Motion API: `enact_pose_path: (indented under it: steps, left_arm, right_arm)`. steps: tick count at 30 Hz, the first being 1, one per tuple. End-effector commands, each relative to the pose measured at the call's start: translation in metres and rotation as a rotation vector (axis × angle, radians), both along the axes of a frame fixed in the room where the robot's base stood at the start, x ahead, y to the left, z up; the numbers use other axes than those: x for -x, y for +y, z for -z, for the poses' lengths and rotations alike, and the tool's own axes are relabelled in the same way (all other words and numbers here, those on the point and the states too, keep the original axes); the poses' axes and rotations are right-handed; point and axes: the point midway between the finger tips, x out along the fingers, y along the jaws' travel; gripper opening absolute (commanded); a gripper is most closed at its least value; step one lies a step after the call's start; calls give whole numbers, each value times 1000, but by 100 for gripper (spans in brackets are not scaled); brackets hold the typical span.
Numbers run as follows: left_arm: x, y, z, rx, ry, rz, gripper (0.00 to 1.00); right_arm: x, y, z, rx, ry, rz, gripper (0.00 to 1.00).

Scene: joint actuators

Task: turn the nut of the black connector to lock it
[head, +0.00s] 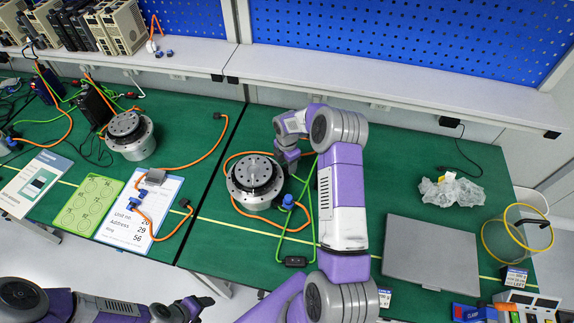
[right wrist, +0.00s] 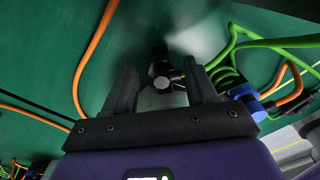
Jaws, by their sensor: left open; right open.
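The near round silver joint actuator (head: 241,197) stands on the green table, in the middle of the head view. My right gripper (head: 291,156) is at its far right side, mostly hidden by my own arm. In the right wrist view the right gripper (right wrist: 160,84) is open, with a small black connector (right wrist: 160,62) between or just beyond its fingertips. A grey metallic part sits just below it; contact with the fingers cannot be told. This connector is hidden in the head view. My left gripper (head: 193,306) is open and empty at the bottom edge, off the table.
A second actuator (head: 131,146) stands at the left. Orange cables and a green cable with a blue connector (head: 288,201) lie around the near actuator. A grey flat box (head: 430,250), a plastic bag (head: 450,190) and a yellow-rimmed bin (head: 517,235) are at the right.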

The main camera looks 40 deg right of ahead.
Motion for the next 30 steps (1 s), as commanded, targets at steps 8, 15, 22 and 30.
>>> enact_pose_path:
  steps: [8, 15, 22, 30]
  left_arm:
    - [0, 0, -5, 0, 0, 0, 64]
    - [0, 0, -6, 0, 0, 0, 64]
    - [0, 0, -6, 0, 0, 0, 64]
    - [0, 0, -6, 0, 0, 0, 64]
  right_arm:
    - [-1, 0, -48, 1, -2, 0, 57]
    - [0, 1, -63, -1, 0, -1, 57]
    - [0, 1, -63, -1, 1, -1, 57]
    - [0, 1, -63, -1, 1, -1, 57]
